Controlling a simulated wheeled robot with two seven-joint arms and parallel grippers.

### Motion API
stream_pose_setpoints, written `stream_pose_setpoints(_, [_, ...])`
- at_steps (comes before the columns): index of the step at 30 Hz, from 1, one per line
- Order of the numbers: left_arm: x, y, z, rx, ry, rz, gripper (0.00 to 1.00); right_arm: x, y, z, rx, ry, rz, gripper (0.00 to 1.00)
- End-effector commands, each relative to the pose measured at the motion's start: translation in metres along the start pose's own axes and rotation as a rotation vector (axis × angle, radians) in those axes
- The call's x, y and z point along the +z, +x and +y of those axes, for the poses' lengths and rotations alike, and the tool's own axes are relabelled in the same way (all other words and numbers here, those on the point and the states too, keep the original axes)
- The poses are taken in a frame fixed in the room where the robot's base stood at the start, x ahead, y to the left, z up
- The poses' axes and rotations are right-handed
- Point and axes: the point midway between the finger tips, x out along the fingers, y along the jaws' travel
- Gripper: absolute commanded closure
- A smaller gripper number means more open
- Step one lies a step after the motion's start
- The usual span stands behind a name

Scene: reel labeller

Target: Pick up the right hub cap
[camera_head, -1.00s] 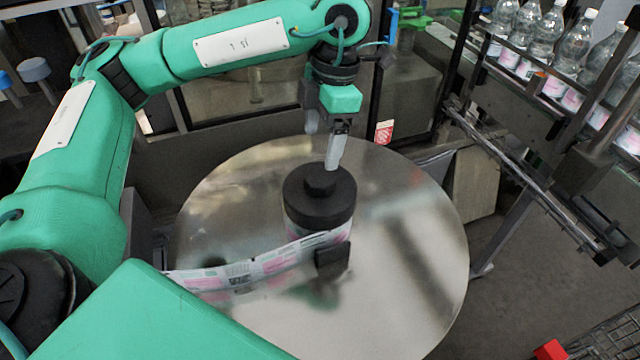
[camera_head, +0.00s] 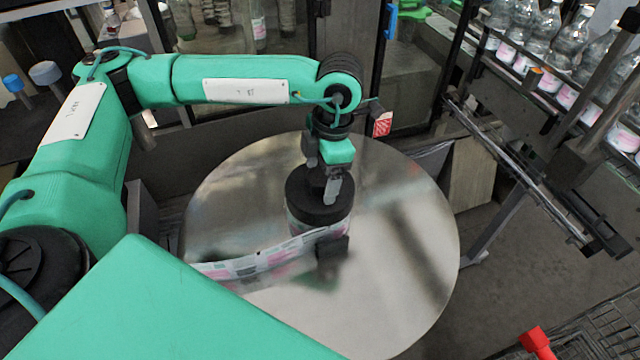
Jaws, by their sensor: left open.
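The black round hub cap (camera_head: 305,207) sits on top of the label reel (camera_head: 298,229) on the round metal table. My left gripper (camera_head: 324,190) is straight above the cap, pointing down, with its fingers at the cap's raised middle knob. The fingers are open and hide most of the knob. I cannot tell whether they touch it. My right gripper does not show. No second hub cap is visible.
The round metal table (camera_head: 408,265) is largely bare on its right side. Bottles (camera_head: 568,45) stand on a conveyor at the upper right.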

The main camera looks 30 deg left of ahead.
Motion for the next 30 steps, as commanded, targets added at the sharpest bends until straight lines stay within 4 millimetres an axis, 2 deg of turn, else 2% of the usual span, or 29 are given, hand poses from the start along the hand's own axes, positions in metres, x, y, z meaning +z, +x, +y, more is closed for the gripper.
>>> stream_pose_setpoints(2, [0.0, 0.0, 0.0, 0.0, 0.0, 0.0, 0.21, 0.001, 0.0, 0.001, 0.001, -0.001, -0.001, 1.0])
stream_pose_setpoints(9, [0.0, 0.0, 0.0, 0.0, 0.0, 0.0, 0.69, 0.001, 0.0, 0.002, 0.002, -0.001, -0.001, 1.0])
stream_pose_setpoints(11, [0.0, 0.0, 0.0, 0.0, 0.0, 0.0, 0.79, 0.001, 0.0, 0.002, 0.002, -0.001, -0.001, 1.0])
stream_pose_setpoints(23, [0.0, -0.008, 0.0, 0.0, 0.0, -0.004, 0.79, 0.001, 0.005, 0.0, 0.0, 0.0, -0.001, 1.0])
stream_pose_setpoints(26, [-0.001, -0.017, 0.0, 0.001, 0.0, -0.004, 0.79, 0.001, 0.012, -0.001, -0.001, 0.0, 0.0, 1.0])
stream_pose_setpoints(30, [-0.005, -0.042, 0.0, 0.002, 0.0, -0.007, 0.79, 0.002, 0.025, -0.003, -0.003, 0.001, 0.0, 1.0])
